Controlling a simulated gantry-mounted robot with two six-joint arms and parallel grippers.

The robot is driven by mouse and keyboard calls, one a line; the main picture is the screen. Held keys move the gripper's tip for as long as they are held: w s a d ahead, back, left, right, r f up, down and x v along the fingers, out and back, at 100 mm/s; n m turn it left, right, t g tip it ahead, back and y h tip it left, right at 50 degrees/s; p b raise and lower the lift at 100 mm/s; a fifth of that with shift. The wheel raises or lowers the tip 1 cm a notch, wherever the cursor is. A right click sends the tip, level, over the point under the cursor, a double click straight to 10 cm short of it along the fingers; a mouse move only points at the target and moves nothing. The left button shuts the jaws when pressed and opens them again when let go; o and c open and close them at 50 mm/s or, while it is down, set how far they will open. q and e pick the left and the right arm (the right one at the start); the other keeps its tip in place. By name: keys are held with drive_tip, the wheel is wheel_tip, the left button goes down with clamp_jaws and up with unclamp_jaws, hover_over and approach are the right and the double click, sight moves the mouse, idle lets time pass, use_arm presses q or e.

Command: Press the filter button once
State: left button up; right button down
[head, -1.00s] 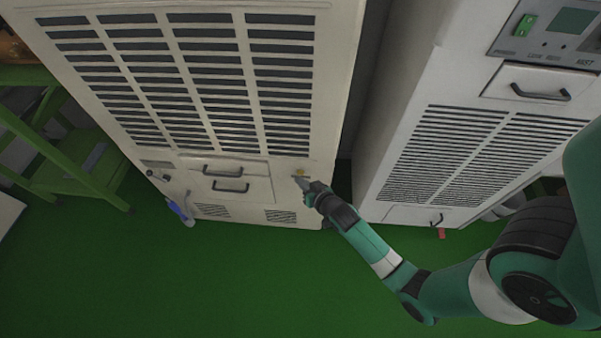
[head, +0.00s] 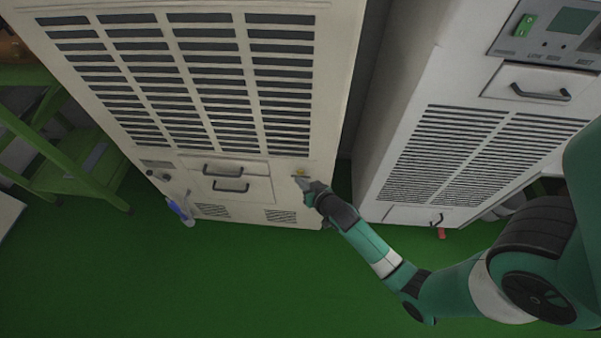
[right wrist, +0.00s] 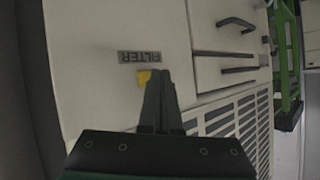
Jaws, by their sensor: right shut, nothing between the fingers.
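The filter button is a small yellow button (head: 300,172) low on the right of the beige cabinet's front (head: 240,162). In the right wrist view the yellow button (right wrist: 144,77) sits beside a dark label reading FILTER (right wrist: 140,57). My right gripper (head: 299,181) is shut and empty, its fingertips right at the button. In the right wrist view the shut fingers (right wrist: 157,76) partly cover the button. I cannot tell whether they touch it. My left gripper is not in view.
A second pale cabinet (head: 400,150) with vents and a green switch (head: 525,25) stands to the right, across a narrow dark gap. Drawer handles (head: 230,186) stick out left of the button. A green ladder-like frame (head: 70,150) stands at the left. The green floor (head: 200,290) is clear in front.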

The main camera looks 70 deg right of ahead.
drive_tip(key=shift+d, duration=0.15)
idle(0.4)
drive_tip(key=shift+w+d, duration=0.1)
drive_tip(key=shift+d, duration=0.15)
drive_tip(key=shift+w+d, duration=0.1)
drive_tip(key=shift+d, duration=0.25)
idle(0.6)
drive_tip(key=shift+a, duration=0.1)
drive_tip(key=shift+s+a+p, duration=0.2)
drive_tip(key=shift+a+p, duration=0.2)
drive_tip(key=shift+a, duration=0.25)
